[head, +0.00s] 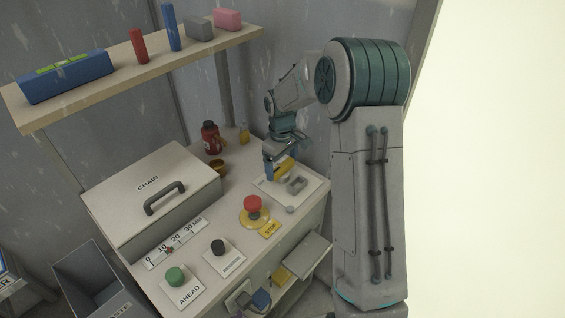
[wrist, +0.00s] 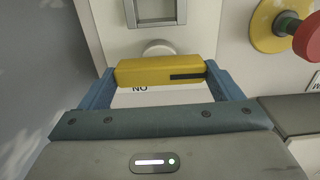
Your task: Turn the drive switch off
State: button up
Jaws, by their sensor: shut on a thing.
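The drive switch's white plate (head: 309,189) lies on the bench at the right, with a grey bracket (head: 297,185) on it. A yellow bar (head: 284,168), seemingly the switch handle, lies over the far part of the plate. My gripper (head: 280,167) reaches down there. In the wrist view, its two blue fingers (wrist: 160,75) are shut on the ends of the yellow bar (wrist: 150,71), which has a dark slot. Lettering, "NO" as seen or "ON" upside down, shows just below the bar. A pale round boss (wrist: 158,47) and the grey bracket (wrist: 155,12) lie beyond it.
A red stop button (head: 252,203) on a yellow base stands close to the switch. A black button (head: 218,246) and a green AHEAD button (head: 175,275) are nearer. The CHAIN box (head: 125,192) fills the left. A red bottle (head: 210,137) stands behind.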

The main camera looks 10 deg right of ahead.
aim_at(282, 165)
jog(key=shift+w+r, duration=0.1)
jog(key=shift+r, duration=0.05)
jog(key=o, duration=0.8)
jog(key=shift+d, duration=0.1)
notch_tip(282, 165, up, 14)
jog(key=shift+f, duration=0.1)
jog(key=s+m+t, duration=0.1)
jog(key=s+m, duration=0.1)
jog(key=s, duration=0.7)
jog(key=s+m+t, duration=0.1)
jog(key=s+m, duration=0.2)
jog(key=s, duration=0.7)
jog(key=s+r+m+p, duration=0.1)
jog(key=s+m, duration=0.1)
jog(key=s, duration=0.7)
jog(key=shift+s+d+m+t, duration=0.15)
jog(key=shift+m+t, duration=0.15)
jog(key=shift+t, duration=0.1)
